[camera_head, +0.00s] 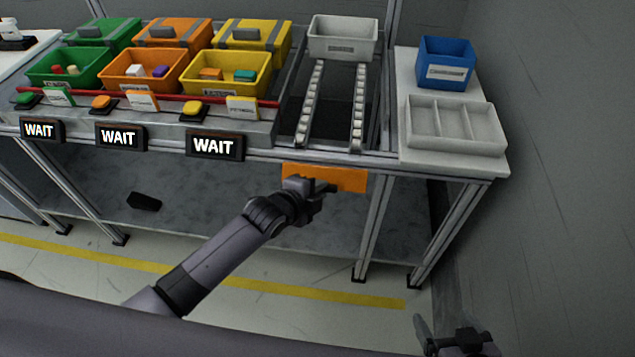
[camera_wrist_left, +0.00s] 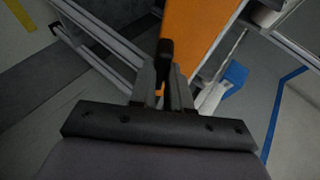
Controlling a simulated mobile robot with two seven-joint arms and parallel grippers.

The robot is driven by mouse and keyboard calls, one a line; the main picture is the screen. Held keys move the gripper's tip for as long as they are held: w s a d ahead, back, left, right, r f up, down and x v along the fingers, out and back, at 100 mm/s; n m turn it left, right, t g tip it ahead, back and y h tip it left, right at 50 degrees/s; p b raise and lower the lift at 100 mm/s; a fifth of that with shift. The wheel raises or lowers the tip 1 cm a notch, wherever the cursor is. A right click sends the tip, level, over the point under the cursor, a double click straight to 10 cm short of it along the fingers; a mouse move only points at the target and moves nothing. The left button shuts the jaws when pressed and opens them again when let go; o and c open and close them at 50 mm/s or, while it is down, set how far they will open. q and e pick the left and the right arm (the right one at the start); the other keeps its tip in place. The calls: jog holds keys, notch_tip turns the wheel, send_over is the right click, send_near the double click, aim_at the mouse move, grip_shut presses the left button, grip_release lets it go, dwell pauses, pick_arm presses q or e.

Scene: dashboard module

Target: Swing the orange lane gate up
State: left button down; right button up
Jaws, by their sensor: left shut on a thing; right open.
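The orange lane gate (camera_head: 345,178) is a flat panel hanging down at the front edge of the bench, below the roller lane. My left gripper (camera_head: 318,188) is at the gate's left part, in front of it. In the left wrist view the gripper (camera_wrist_left: 167,75) is shut on a dark part, likely the gate's handle, with the orange gate (camera_wrist_left: 200,30) just behind it. The fingers hide part of that handle. My right gripper (camera_head: 450,335) is open and empty at the bottom right, low and away from the bench.
A grey bin (camera_head: 343,38) stands at the back of the roller lane (camera_head: 333,105). Green, orange and yellow bins (camera_head: 225,75) stand left of it, above signs reading WAIT (camera_head: 213,146). A blue bin (camera_head: 446,62) and a grey divided tray (camera_head: 455,125) are on the right table.

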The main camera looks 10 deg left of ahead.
pick_arm(q)
jog(key=shift+r, duration=0.1)
dwell(0.3)
jog(key=c, duration=1.1)
grip_release()
jog(key=shift+s+a, duration=0.1)
jog(key=shift+p+v, duration=1.05)
jog(key=shift+v, duration=2.45)
jog(key=shift+r, duration=0.1)
